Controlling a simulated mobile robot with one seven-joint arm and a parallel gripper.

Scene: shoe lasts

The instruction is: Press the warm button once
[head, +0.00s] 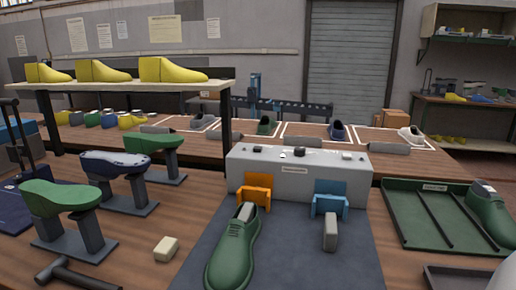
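A light grey control box (300,182) stands at the middle of the wooden table. Its top carries several small controls, among them a dark knob (300,152), a small white piece (283,155) and a dark piece (258,148). They are too small to tell which is the warm button, and the label on the box's front is unreadable. An orange clamp (257,186) and a blue clamp (330,196) are at the box's front. My gripper is not in view.
A green shoe (233,250) and a grey block (330,232) are before the box on a dark mat (290,262). Green lasts on stands (60,197) are at left. A green tray (415,232) holding a shoe lies right. A shelf with yellow lasts (105,84) rises behind left.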

